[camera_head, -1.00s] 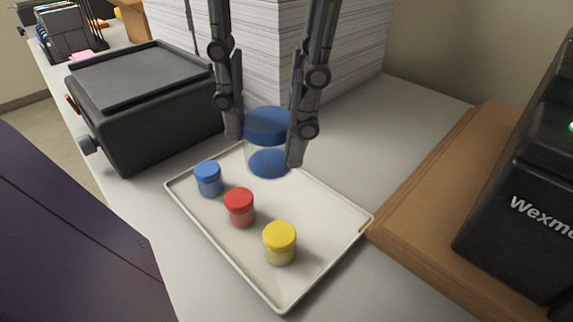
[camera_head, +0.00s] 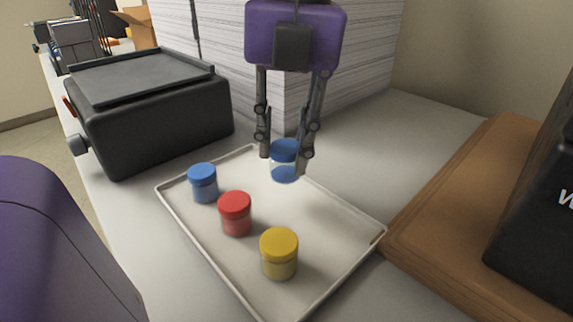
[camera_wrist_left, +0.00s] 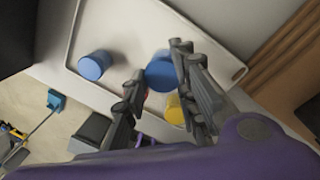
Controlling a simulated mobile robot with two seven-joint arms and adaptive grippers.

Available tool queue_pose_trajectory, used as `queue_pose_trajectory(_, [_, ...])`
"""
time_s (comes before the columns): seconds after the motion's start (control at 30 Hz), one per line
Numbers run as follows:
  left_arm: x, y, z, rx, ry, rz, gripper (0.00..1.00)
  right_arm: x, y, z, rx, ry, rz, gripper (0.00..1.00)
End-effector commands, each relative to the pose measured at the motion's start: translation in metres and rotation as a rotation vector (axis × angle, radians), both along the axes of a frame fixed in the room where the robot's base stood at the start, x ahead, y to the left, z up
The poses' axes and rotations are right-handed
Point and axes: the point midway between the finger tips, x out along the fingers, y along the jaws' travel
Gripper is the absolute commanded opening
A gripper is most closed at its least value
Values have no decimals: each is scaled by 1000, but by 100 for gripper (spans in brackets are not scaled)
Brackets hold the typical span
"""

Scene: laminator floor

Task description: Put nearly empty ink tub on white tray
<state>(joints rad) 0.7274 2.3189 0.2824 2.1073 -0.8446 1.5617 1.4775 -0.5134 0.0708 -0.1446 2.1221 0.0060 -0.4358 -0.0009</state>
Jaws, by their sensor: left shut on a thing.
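My left gripper (camera_head: 283,162) is shut on a clear tub with a blue lid (camera_head: 284,147) and a little blue ink at its bottom. It holds this tub upright at the far part of the white tray (camera_head: 330,215); I cannot tell whether its base touches the tray. In the left wrist view the lid (camera_wrist_left: 161,72) shows between the fingers. On the tray stand a full-looking blue tub (camera_head: 203,183), a red tub (camera_head: 235,214) and a yellow tub (camera_head: 279,254). In the left wrist view the red one is mostly hidden. My right gripper is not in view.
A tall stack of white paper (camera_head: 360,60) stands behind the tray. A black machine (camera_head: 150,110) is at the left. A wooden board (camera_head: 450,220) with a black device (camera_head: 535,230) is at the right. The tray's right part is bare.

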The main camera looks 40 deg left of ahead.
Motion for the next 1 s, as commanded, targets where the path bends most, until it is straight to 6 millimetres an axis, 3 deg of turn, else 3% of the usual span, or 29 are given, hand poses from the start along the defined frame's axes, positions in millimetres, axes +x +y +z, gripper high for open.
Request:
queue_pose_trajectory(0.27, [11, 8, -17, -1, 1, 1, 0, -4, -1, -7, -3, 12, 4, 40])
queue_pose_trajectory(0.5, [12, 10, -49, -1, 2, 0, 0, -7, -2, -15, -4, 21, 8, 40])
queue_pose_trajectory(0.87, [12, 9, -52, -1, -1, 0, 0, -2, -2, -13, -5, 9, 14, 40])
queue_pose_trajectory(0.9, [12, 9, -52, -1, -1, 1, 29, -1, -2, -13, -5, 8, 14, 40])
queue_pose_trajectory(1.0, [12, 9, -52, -1, -1, 1, 42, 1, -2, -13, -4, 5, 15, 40])
